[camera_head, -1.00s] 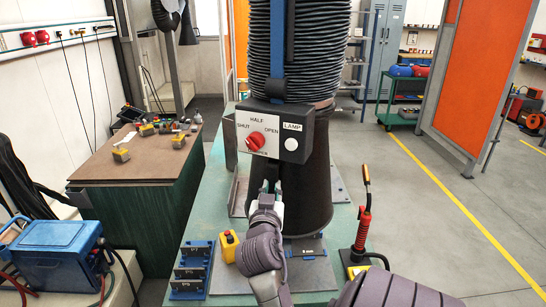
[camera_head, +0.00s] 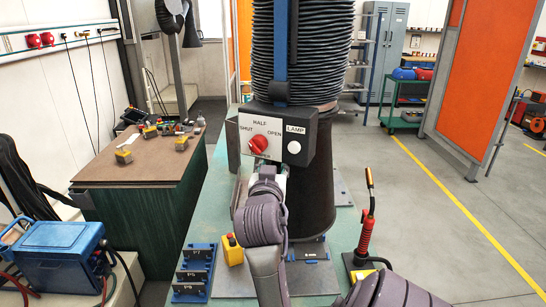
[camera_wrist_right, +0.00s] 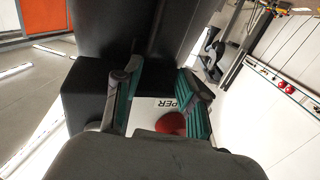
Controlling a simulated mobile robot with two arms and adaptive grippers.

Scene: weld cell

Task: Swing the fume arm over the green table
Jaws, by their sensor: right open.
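The fume arm's black ribbed hose (camera_head: 302,50) hangs down to a dark hood (camera_head: 312,190) in the head view. The hood is over or just above a long green-topped table (camera_head: 208,222). A control box (camera_head: 305,128) on its front has a red knob and SHUT, HALF, OPEN and LAMP labels. My right gripper (camera_head: 268,172) is just below the box, its fingers partly hidden behind my wrist. In the right wrist view the gripper (camera_wrist_right: 160,75) is open, fingers apart before the box, with the red knob (camera_wrist_right: 171,123) showing between them. My left gripper is out of view.
A brown-topped bench with green sides (camera_head: 150,165) stands left, holding small parts. Blue blocks (camera_head: 194,265), a yellow box with a red button (camera_head: 231,250) and a red-handled torch (camera_head: 367,228) are near the front. Open floor lies right, before an orange screen (camera_head: 490,70).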

